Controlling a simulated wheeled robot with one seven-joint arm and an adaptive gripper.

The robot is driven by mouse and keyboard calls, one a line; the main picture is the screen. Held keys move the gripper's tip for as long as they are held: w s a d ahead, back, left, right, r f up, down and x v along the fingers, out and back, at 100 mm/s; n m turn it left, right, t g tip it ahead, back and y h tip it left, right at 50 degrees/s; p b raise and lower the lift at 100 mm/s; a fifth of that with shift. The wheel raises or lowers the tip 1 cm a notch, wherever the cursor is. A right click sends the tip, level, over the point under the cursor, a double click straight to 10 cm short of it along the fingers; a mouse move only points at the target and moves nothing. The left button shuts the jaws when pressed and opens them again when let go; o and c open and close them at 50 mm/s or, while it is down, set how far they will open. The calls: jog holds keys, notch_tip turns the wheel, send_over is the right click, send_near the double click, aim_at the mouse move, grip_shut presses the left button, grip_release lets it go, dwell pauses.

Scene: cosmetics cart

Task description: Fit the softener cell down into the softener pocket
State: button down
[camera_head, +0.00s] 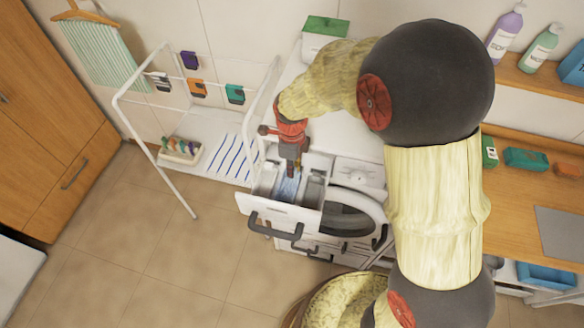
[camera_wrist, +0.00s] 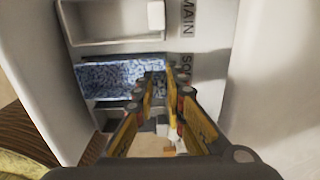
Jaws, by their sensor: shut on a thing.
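The softener cell (camera_wrist: 105,74) is a blue speckled block. It also shows in the head view (camera_head: 288,189), over or inside the open drawer. My gripper (camera_wrist: 161,76) is shut on its right end in the wrist view; in the head view my gripper (camera_head: 291,158) points down at the drawer. The cell lines up with the pocket beside the partly hidden "SO" label (camera_wrist: 187,60). That pocket is mostly hidden under the cell and fingers. I cannot tell how deep the cell sits.
The open drawer (camera_head: 270,215) juts from the white washing machine (camera_head: 357,172). An empty pocket (camera_wrist: 115,22) lies beside the "MAIN" label (camera_wrist: 187,15). A white drying rack (camera_head: 150,140) stands to the left. A wicker basket (camera_head: 330,300) is on the floor below.

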jog(key=shift+f, duration=0.3)
jog(key=shift+f, duration=0.2)
jog(key=c, duration=2)
grip_release()
jog(key=shift+r, duration=0.1)
jog(key=shift+o, duration=0.8)
